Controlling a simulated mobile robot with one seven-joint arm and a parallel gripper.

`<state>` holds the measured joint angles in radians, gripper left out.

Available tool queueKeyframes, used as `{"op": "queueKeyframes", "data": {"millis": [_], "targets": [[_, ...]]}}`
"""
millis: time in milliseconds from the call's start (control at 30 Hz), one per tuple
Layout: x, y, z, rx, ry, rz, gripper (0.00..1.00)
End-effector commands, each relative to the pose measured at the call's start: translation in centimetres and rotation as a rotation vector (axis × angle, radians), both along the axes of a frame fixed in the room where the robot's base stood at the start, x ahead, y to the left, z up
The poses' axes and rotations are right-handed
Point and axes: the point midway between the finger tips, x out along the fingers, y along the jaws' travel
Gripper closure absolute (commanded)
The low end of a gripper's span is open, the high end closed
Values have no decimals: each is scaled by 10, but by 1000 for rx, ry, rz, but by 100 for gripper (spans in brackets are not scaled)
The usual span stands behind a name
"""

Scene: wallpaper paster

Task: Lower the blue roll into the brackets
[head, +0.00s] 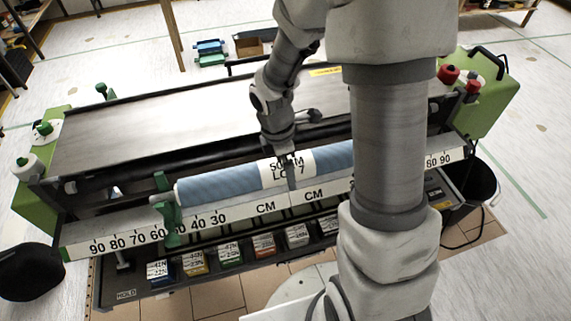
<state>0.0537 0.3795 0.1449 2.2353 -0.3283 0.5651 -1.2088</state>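The blue roll (225,185) is long, with a white printed label at its middle. It lies lengthwise along the front of the machine, above the white ruler strip. My gripper (288,168) comes down from above onto the label, its fingers closed around the roll there. A green bracket (167,206) stands at the roll's left end, very close to it; I cannot tell whether the roll rests in it. The roll's right end and any bracket there are hidden behind my arm.
The pasting machine (130,135) has a wide metal top and green end housings. Below the ruler (240,212) is a dark tray (125,290) with several coloured labelled blocks. Black buckets stand at left (30,272) and right (482,183). A brown box (250,45) lies on the floor behind.

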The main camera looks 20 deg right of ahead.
Motion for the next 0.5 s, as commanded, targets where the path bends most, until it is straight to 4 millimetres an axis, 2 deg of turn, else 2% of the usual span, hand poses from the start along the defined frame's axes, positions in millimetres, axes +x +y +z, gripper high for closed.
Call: {"op": "queueKeyframes", "data": {"millis": [133,233,500], "targets": [[0,1,7,0,-1,-1,0],[1,2,22,-1,-4,-2,0],[2,10,87,-1,-8,0,0]]}}
